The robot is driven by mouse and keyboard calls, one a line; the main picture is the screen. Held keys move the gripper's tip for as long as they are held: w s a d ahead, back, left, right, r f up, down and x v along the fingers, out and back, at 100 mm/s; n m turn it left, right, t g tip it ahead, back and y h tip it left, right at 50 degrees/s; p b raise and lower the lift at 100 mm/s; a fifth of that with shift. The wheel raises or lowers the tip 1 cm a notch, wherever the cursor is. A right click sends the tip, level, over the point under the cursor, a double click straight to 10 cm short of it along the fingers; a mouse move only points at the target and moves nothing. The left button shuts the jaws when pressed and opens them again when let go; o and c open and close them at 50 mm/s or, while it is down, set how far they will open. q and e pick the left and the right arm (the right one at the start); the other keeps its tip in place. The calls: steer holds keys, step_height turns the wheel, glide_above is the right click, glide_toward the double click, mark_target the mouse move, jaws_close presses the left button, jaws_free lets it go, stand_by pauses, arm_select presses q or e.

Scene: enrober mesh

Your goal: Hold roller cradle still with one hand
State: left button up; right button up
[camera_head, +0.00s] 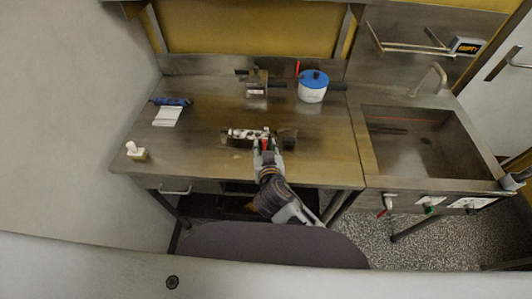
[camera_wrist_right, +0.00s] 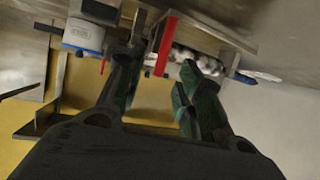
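The roller cradle (camera_head: 248,133), a metal piece with pale, mottled roller-like parts, lies on the steel table near its front middle. In the right wrist view its plate (camera_wrist_right: 208,28) spans the upper middle. A red upright tab (camera_wrist_right: 166,46) shows between the fingers there, and also in the head view (camera_head: 264,144). My right gripper (camera_head: 265,147) is at the cradle's near side. In the wrist view its two fingers (camera_wrist_right: 160,62) are spread apart, with the tab between them. I cannot tell whether either finger touches it. My left gripper is not in view.
A white tub with a blue lid (camera_head: 313,90) and a small metal stand (camera_head: 257,83) are at the back. A blue item with a white sheet (camera_head: 167,115) and a small white object (camera_head: 136,151) are left. A sink (camera_head: 420,145) is right.

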mark_target(264, 144)
steer(key=shift+x, duration=2.15)
jaws_close()
